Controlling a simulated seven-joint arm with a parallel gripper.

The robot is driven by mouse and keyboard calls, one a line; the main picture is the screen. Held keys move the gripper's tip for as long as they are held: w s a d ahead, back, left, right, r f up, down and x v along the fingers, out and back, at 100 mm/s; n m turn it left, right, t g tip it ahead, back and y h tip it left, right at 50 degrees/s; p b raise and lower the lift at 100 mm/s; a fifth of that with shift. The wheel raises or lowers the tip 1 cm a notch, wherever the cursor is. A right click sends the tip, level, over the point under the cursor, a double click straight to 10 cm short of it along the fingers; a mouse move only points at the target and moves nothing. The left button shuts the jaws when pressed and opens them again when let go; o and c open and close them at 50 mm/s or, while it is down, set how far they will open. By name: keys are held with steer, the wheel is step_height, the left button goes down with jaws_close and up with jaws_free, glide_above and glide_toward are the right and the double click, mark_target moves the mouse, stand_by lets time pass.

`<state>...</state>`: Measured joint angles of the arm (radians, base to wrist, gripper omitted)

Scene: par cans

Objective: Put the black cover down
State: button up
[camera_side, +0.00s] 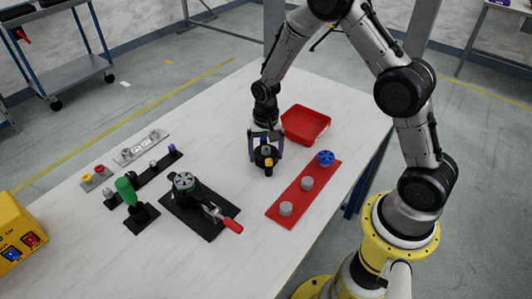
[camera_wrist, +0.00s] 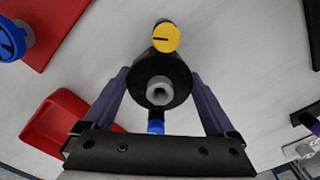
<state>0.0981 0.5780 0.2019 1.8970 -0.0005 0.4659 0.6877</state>
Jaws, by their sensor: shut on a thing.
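The black cover (camera_side: 264,157) is a round dark part with a yellow-ended stub on one side and a blue one on the other. My gripper (camera_side: 266,148) has its purple fingers on either side of the cover and is shut on it. In the wrist view the cover (camera_wrist: 145,88) sits between the fingers, with a grey hollow piece at its centre. Its yellow end (camera_wrist: 166,38) points away from my palm, and the blue stub (camera_wrist: 155,127) lies on the palm side. I cannot tell whether the cover touches the table.
A red tray (camera_side: 318,136) lies behind my gripper. A red plate (camera_side: 296,197) with grey cylinders and a blue knob (camera_side: 326,157) is at right. A black fixture (camera_side: 195,221) with a red-handled clamp and a green-handled part (camera_side: 126,190) are at left. Table around the cover is clear.

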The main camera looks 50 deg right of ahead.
steer(key=shift+f, duration=0.15)
steer(key=o, duration=0.9)
step_height(320, 180, up, 12)
steer(key=s+a+r+n+t, duration=0.3)
steer(key=s+r+n, duration=0.1)
steer(key=s+r, duration=0.8)
steer(key=s+r+n+t, duration=0.1)
steer(key=s, duration=0.3)
steer(key=s+r+n, duration=0.1)
steer(key=s+n, duration=0.1)
steer(key=s, duration=0.2)
steer(key=s+a+r+n+t, duration=0.1)
steer(key=s+n, duration=0.1)
steer(key=s, duration=0.2)
steer(key=shift+r+t, duration=0.3)
